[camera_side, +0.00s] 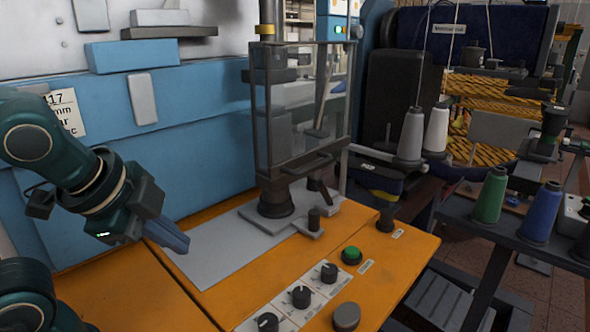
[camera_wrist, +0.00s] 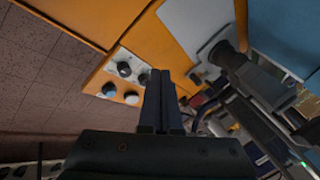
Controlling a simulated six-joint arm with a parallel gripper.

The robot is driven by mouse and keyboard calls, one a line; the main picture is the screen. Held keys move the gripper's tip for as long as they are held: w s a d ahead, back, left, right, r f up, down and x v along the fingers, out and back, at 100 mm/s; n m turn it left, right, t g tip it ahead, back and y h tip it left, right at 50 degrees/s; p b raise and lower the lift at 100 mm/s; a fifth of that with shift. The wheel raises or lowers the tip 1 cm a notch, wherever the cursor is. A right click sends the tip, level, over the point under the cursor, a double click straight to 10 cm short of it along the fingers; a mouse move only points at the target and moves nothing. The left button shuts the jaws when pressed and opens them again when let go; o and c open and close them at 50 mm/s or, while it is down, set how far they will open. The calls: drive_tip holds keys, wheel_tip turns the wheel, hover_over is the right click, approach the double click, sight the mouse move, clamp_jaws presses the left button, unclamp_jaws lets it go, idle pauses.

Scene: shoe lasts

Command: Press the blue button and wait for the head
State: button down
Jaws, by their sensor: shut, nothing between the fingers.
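My gripper (camera_side: 178,243) is shut and empty, held above the left part of the orange table in the side view. Its dark fingers lie together in the wrist view (camera_wrist: 160,75). A green button (camera_side: 352,254) sits on the table at right, and a grey round button (camera_side: 346,316) is near the front edge. Both are well apart from my gripper.
Several black knobs (camera_side: 301,296) on white plates line the table front; they also show in the wrist view (camera_wrist: 124,68). A thread rack with green (camera_side: 491,195) and blue (camera_side: 542,213) cones stands at right.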

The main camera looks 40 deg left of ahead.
drive_tip(key=w+d+m+t+y, duration=0.15)
drive_tip(key=w+m, duration=0.55)
drive_tip(key=m, duration=1.3)
drive_tip(key=d+f+m+h, duration=0.1)
drive_tip(key=d+f+m, duration=0.1)
drive_tip(key=d+m, duration=0.5)
drive_tip(key=w+d+f+m+t+h, duration=0.1)
drive_tip(key=d+f+m, duration=0.1)
drive_tip(key=d+m, duration=0.5)
drive_tip(key=shift+w+d, duration=0.3)
drive_tip(key=shift+d, duration=0.2)
drive_tip(key=shift+f+t, duration=0.1)
drive_tip(key=shift+t, duration=0.15)
drive_tip(key=shift+f, duration=4.3)
drive_tip(key=shift+f, duration=0.15)
drive_tip(key=shift+f, duration=0.25)
